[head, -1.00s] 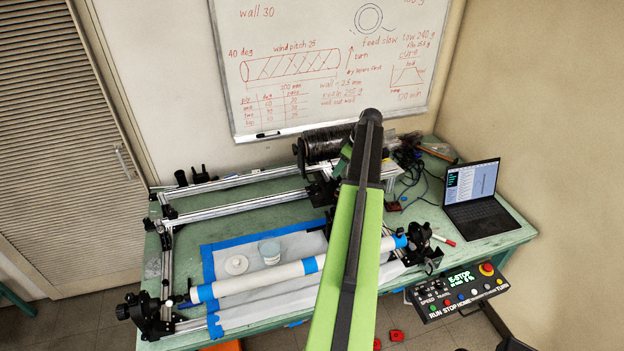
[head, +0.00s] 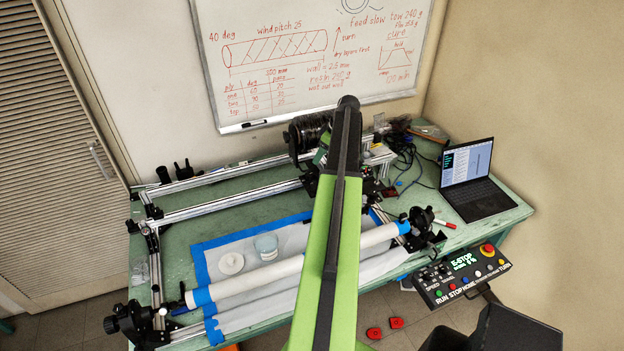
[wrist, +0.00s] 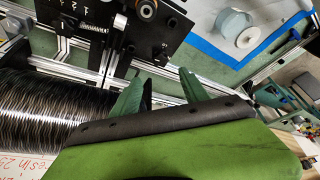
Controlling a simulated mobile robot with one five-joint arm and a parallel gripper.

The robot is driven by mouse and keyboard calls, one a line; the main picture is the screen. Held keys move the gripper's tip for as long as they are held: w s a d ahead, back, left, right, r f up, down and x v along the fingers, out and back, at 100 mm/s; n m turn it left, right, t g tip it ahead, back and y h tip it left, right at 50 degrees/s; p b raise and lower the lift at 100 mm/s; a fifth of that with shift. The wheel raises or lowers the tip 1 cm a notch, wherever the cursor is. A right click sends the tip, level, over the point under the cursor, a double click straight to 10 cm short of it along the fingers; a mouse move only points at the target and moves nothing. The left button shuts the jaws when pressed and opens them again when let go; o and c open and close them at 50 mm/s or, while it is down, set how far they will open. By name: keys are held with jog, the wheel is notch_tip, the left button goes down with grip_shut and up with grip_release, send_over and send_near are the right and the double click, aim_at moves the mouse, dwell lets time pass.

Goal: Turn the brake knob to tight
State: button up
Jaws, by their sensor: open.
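In the wrist view a black plate (wrist: 84,30) with white numbers and marks stands beyond my fingertips. A round knob-like part with a pale centre (wrist: 147,9) is at its upper edge, cut by the frame; I cannot tell for sure whether it is the brake knob. My gripper (wrist: 163,86) is open, its two green fingers apart with nothing between them, short of the plate. In the head view my green arm hides the gripper and most of the plate's area. The black tow spool (head: 307,132) sits just left of the arm; it also shows in the wrist view (wrist: 40,112).
Aluminium rails (head: 235,206) and a white mandrel (head: 262,275) with blue tape lie across the green bench. A cup (head: 266,246) and a white roll (head: 231,264) stand behind the mandrel. A laptop (head: 466,180) and a control panel (head: 462,277) are at the right.

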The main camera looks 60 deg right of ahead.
aim_at(310, 174)
jog(key=b+x, duration=0.9)
jog(key=x, duration=0.2)
jog(key=shift+f, duration=0.35)
jog(key=shift+r, duration=0.15)
jog(key=shift+c, duration=0.2)
grip_shut()
